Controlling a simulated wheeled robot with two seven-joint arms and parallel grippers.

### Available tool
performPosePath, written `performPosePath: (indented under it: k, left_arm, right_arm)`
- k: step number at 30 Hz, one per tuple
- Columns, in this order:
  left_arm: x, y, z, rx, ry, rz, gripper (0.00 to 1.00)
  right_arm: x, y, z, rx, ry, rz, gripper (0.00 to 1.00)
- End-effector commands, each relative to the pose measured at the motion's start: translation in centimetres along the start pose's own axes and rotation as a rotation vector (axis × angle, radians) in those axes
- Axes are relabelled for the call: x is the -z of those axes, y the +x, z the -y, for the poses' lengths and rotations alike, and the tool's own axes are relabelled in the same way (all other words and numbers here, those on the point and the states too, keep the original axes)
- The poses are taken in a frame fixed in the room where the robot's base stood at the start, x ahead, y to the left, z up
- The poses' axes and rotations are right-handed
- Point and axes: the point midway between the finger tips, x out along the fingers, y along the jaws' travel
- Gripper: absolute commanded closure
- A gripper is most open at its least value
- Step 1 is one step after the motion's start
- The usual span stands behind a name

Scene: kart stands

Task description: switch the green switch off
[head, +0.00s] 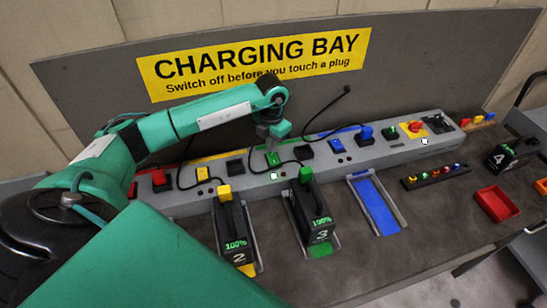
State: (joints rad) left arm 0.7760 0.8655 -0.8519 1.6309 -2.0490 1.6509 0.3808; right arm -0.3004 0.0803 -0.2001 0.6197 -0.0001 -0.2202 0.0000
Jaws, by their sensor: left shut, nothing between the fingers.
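The green switch (273,159) sits on the long grey power strip (325,168) along the back of the bench, in front of the charging sign. Its position, on or off, is hard to tell at this size. My left gripper (270,146) is shut and empty, pointing down just above and behind the green switch, partly overlapping it in the picture. I cannot tell whether they touch. A green plug (306,175) stands on the battery marked 3 (316,215), in front and to the right of the switch. My right gripper is out of view.
Beside it are a yellow switch (202,174), a blue switch (336,146) and a red stop button (416,126). Black cables arch over the strip. Battery 2 (234,230) has a yellow plug. The blue bay (377,206) is empty. A red tray (497,204) lies right.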

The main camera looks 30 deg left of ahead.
Motion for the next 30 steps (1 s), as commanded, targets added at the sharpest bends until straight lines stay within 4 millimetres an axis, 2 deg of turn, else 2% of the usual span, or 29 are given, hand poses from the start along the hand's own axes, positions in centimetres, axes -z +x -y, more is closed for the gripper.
performPosePath:
  k: [30]
  left_arm:
    - [0.01, 0.95, 0.00, 0.000, 0.000, 0.000, 1.00]
  right_arm:
    - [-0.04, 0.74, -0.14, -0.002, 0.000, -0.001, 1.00]
